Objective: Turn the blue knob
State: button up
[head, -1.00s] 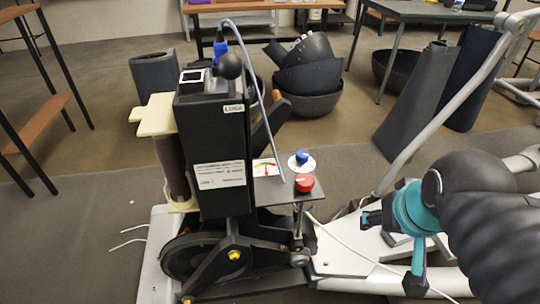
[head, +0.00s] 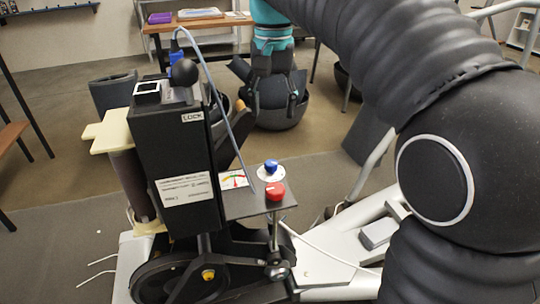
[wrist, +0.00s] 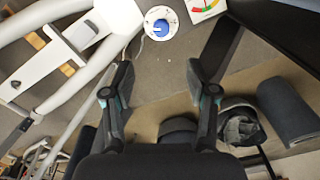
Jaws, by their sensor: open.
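The blue knob (head: 271,166) sits on a round white dial (head: 262,174) on a small grey shelf of the machine. In the wrist view the blue knob (wrist: 160,27) is at the top, ahead of the fingertips and roughly centred between them. My gripper (head: 274,112) is above and behind the knob, clear of it, with its fingers pointing down. It also shows in the wrist view (wrist: 150,78), where its two fingers are spread wide with nothing between them.
A red knob (head: 275,190) is close in front of the blue one. A gauge (head: 234,180) lies to its left. The tall black box (head: 172,160) with a black ball lever and blue cable stands left of the shelf. A grey bowl (head: 280,115) stands behind.

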aim_at(271, 162)
notch_tip(271, 162, down, 14)
jog(key=b, duration=0.2)
jog(key=shift+w+a+r+b, duration=0.1)
jog(key=shift+b, duration=0.25)
